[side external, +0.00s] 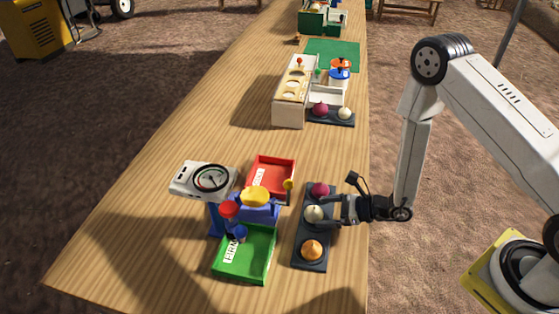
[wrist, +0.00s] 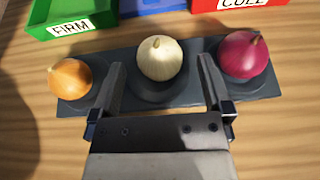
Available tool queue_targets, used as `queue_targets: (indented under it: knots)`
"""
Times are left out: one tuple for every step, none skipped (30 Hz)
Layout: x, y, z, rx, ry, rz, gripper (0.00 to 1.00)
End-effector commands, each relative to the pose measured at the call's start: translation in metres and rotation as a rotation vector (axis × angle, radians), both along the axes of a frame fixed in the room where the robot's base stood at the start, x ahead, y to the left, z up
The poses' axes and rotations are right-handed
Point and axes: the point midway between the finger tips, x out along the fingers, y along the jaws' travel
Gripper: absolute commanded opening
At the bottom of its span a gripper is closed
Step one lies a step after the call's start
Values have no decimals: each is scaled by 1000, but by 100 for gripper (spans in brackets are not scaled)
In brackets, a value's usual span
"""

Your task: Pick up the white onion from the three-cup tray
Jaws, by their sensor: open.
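The white onion (wrist: 160,57) sits in the middle cup of the dark three-cup tray (wrist: 190,92), between an orange onion (wrist: 70,79) on the left and a red onion (wrist: 243,54) on the right in the wrist view. In the side view the white onion (side external: 313,214) lies between the red onion (side external: 320,190) and the orange onion (side external: 312,249). My gripper (wrist: 160,72) is open and empty, with its fingers low over the tray. The fingertips reach toward either side of the white onion, with gaps between. In the side view my gripper (side external: 335,208) comes in from the right.
A green FIRM bin (side external: 246,252) and a red bin (side external: 271,176) stand left of the tray, with a blue stand and yellow pad (side external: 255,196) between. A dial gauge (side external: 211,178) stands beyond them. A second small setup (side external: 292,90) is farther along the table.

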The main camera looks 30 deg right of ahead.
Motion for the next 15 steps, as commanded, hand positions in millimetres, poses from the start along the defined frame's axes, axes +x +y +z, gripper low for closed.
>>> queue_targets:
  knots:
    - [3, 5, -2, 0, 0, 2, 100]
    - [5, 7, -4, -1, 1, 3, 100]
    - [8, 11, -5, 0, 0, 3, 100]
    - [10, 13, -6, 0, 0, 3, 100]
    - [13, 15, -8, -1, 1, 2, 100]
    - [16, 17, -9, -1, 0, 3, 100]
    - [17, 19, -10, -1, 0, 3, 100]
    - [19, 20, -11, -1, 1, 2, 100]
    - [20, 22, -12, 0, 1, 1, 100]
    - [21, 22, -13, 0, 1, 1, 100]
    - [22, 23, -13, 0, 2, 1, 100]
    - [23, 24, -13, 0, 1, 0, 100]
    - [23, 24, -13, 0, 1, 0, 100]
    - [23, 24, -13, 0, 1, 0, 100]
    - [23, 23, -13, 0, 1, 0, 100]
